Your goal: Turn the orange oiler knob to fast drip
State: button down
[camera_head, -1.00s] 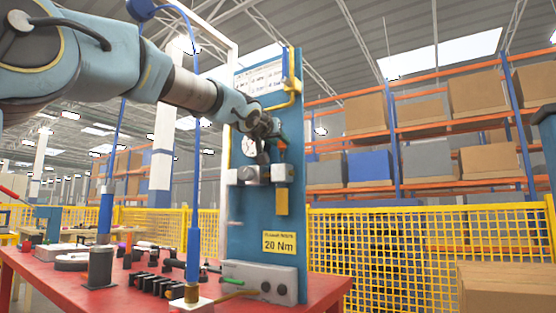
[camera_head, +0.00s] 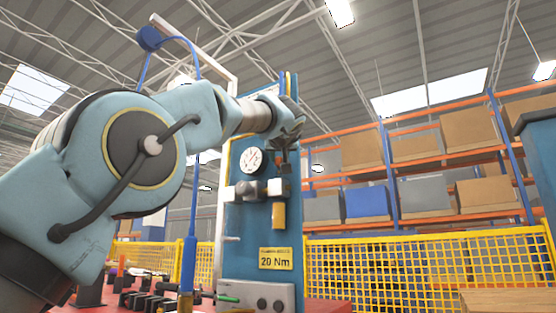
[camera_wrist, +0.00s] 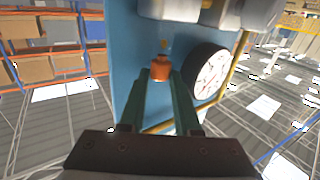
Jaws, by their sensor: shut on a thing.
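The orange oiler knob (camera_wrist: 161,69) shows in the wrist view on the blue panel (camera_wrist: 128,60), beside the gauge. The tips of my gripper's two green fingers (camera_wrist: 162,80) are on either side of it, shut on it. In the head view my gripper (camera_head: 284,148) is at the upper right of the blue panel (camera_head: 238,218), right of the round gauge (camera_head: 251,160). The knob's setting cannot be read.
Grey fittings (camera_head: 250,190) with a yellow part (camera_head: 279,215) sit below the gauge. A yellow 20 Nm sign (camera_head: 275,258) is lower on the panel. A blue pole (camera_head: 190,240) stands left of it. Yellow fencing (camera_head: 430,265) and shelves are behind.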

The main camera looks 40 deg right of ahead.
jog(key=shift+d+n+t+y, duration=0.1)
jog(key=shift+n+t+y, duration=0.3)
jog(key=shift+t+y, duration=0.15)
jog(key=c, duration=0.9)
grip_release()
jog(key=shift+s, duration=0.1)
jog(key=b+v, duration=0.3)
jog(key=v, duration=0.7)
jog(key=shift+s+a, duration=0.25)
